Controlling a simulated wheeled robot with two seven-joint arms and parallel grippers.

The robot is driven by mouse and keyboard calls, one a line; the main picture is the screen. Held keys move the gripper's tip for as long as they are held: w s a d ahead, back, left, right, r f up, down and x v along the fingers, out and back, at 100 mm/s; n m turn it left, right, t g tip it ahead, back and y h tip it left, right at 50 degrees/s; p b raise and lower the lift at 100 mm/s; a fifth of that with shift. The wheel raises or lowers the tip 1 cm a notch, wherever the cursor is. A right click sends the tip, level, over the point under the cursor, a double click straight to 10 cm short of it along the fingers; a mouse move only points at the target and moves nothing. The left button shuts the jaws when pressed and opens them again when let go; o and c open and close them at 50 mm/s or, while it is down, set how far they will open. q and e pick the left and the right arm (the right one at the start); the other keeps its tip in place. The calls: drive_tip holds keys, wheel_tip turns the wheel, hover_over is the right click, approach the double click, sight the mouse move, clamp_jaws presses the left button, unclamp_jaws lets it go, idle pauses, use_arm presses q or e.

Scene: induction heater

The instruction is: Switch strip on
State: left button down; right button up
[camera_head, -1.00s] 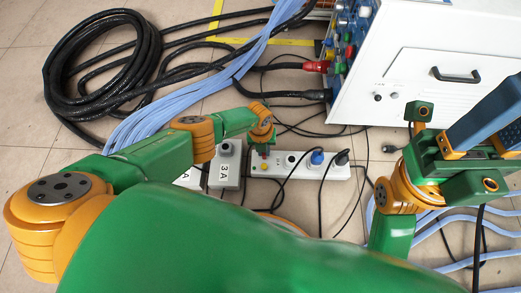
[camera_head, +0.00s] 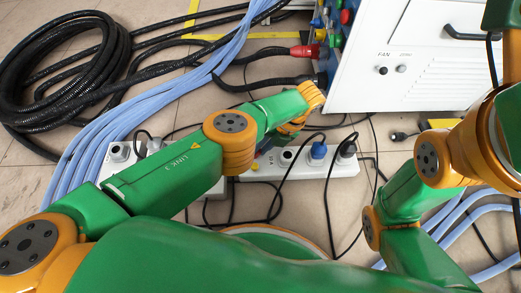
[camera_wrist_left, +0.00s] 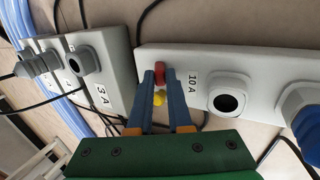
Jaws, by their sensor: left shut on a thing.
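The white power strip (camera_head: 325,164) lies on the floor in front of the white cabinet, with a blue plug (camera_head: 318,151) and a black plug (camera_head: 347,149) in it. In the left wrist view, its end marked "10 A" (camera_wrist_left: 255,68) carries a red switch (camera_wrist_left: 160,70) and a yellow button (camera_wrist_left: 159,97). My left gripper (camera_wrist_left: 160,76) has its two blue fingers on either side of these, with the tips shut on the red switch. In the head view, my left arm hides most of that gripper and this end of the strip.
Grey socket boxes (camera_wrist_left: 100,70) stand left of the strip. Black cables cross the floor (camera_head: 290,235) before it. A thick black cable coil (camera_head: 60,75) and blue cables (camera_head: 195,95) lie at left. The white cabinet (camera_head: 425,70) stands behind.

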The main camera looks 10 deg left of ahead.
use_arm(q)
drive_tip(key=shift+s, duration=0.1)
idle(0.3)
drive_tip(key=c, duration=0.8)
unclamp_jaws()
drive_tip(key=shift+c, duration=0.2)
drive_tip(key=b+v, duration=0.4)
drive_tip(key=v, duration=0.2)
drive_tip(key=shift+d+b, duration=0.15)
drive_tip(key=shift+b, duration=0.2)
drive_tip(key=shift+r, duration=0.45)
